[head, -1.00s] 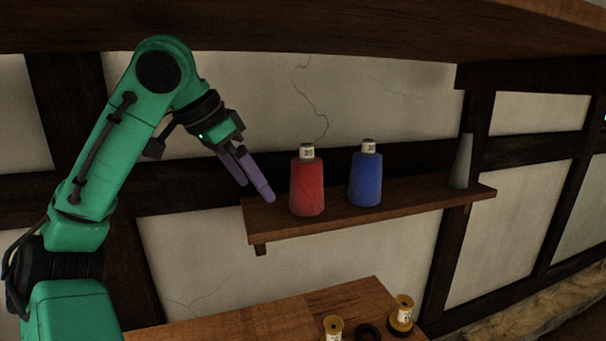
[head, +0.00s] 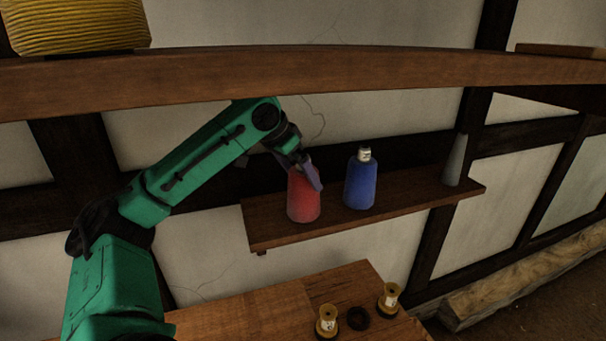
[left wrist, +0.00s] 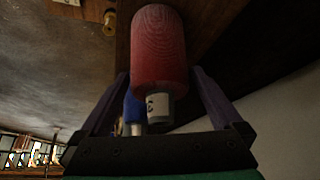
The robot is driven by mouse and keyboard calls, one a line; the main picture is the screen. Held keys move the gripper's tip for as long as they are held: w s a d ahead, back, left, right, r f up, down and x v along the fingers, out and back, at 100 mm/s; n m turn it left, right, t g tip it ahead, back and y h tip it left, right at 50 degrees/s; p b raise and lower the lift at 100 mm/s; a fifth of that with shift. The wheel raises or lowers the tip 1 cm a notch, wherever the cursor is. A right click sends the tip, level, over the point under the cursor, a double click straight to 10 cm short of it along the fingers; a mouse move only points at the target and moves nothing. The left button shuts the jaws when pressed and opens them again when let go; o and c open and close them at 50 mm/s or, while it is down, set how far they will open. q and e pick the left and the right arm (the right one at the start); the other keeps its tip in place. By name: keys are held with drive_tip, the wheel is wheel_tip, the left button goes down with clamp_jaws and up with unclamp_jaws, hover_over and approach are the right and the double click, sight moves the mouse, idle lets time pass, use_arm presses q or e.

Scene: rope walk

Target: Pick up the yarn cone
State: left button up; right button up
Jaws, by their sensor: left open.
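A red yarn cone (head: 302,203) with a pale label at its narrow top stands upright on the small wall shelf (head: 403,207). My left gripper (head: 306,176) is at the cone's upper part in the head view, hiding its top. In the left wrist view, the open fingers (left wrist: 160,75) lie on either side of the red cone (left wrist: 159,48), with gaps on both sides. A blue yarn cone (head: 360,183) stands upright to the right; it shows partly behind the red one in the left wrist view (left wrist: 133,108). My right gripper is not in view.
A grey cone (head: 455,161) stands at the shelf's right end. A thick upper shelf (head: 330,75) with a yellow rope coil (head: 75,22) crosses above my arm. Below, a bench (head: 262,317) holds two gold spools (head: 327,321) and a dark ring (head: 358,318).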

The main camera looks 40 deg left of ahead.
use_arm(q)
drive_tip(key=shift+x, duration=1.25)
drive_tip(key=shift+s, duration=0.15)
drive_tip(key=c, duration=1.1)
drive_tip(key=shift+r, duration=0.1)
drive_tip(key=shift+c, duration=0.7)
